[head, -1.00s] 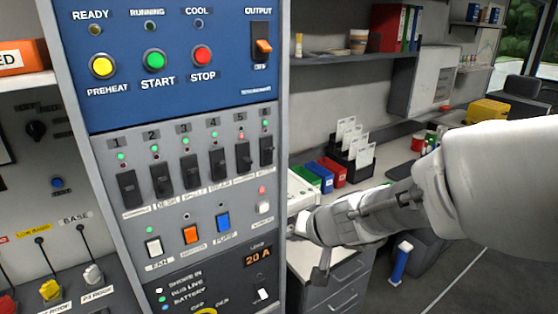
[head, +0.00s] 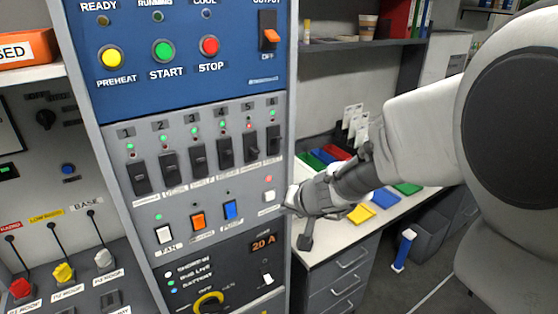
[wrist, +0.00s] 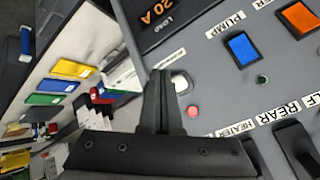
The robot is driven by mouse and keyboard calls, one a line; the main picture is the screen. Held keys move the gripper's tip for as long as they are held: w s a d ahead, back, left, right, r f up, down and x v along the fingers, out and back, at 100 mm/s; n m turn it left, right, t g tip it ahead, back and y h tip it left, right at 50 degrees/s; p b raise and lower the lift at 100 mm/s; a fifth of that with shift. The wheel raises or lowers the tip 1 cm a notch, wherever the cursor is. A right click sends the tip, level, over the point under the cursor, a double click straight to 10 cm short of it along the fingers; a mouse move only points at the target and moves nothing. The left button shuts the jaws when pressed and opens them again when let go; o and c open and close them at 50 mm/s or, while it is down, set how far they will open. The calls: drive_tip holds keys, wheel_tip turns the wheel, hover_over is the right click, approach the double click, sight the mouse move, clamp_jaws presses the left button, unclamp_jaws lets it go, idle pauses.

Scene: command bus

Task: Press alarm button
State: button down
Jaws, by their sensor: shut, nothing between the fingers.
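No label reading "alarm" is legible. A white button (head: 268,196) sits at the right end of the lower switch row on the grey panel, under a lit red lamp (head: 267,181). In the wrist view the white button (wrist: 181,84) shows just right of my fingertips, partly hidden by them, with the red lamp (wrist: 193,111) below it. My gripper (head: 289,203) is shut and empty at the panel's right edge, close to the button. The fingertips also show in the wrist view (wrist: 161,76). I cannot tell whether they touch the button.
A white switch (head: 164,235), an orange switch (head: 198,221) and a blue switch (head: 230,210) share the row. Black breakers (head: 225,151) stand above. A desk (head: 330,238) with coloured trays lies right of the panel, below a shelf (head: 350,45).

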drive_tip(key=shift+w+a, duration=0.45)
drive_tip(key=shift+w, duration=0.2)
drive_tip(key=shift+w+a, duration=0.45)
drive_tip(key=shift+w, duration=0.2)
idle(1.1)
drive_tip(key=shift+w+a, duration=0.2)
drive_tip(key=shift+w, duration=0.15)
drive_tip(key=shift+w+a, duration=0.25)
drive_tip(key=shift+w, duration=0.1)
idle(0.6)
drive_tip(key=shift+s, duration=0.1)
drive_tip(key=shift+s+d+b, duration=0.4)
drive_tip(key=shift+s+d, duration=0.05)
drive_tip(key=shift+s, duration=0.15)
drive_tip(key=s+d+b, duration=0.1)
drive_tip(key=s, duration=0.1)
drive_tip(key=s+d, duration=0.2)
drive_tip(key=shift+b, duration=0.35)
idle(0.3)
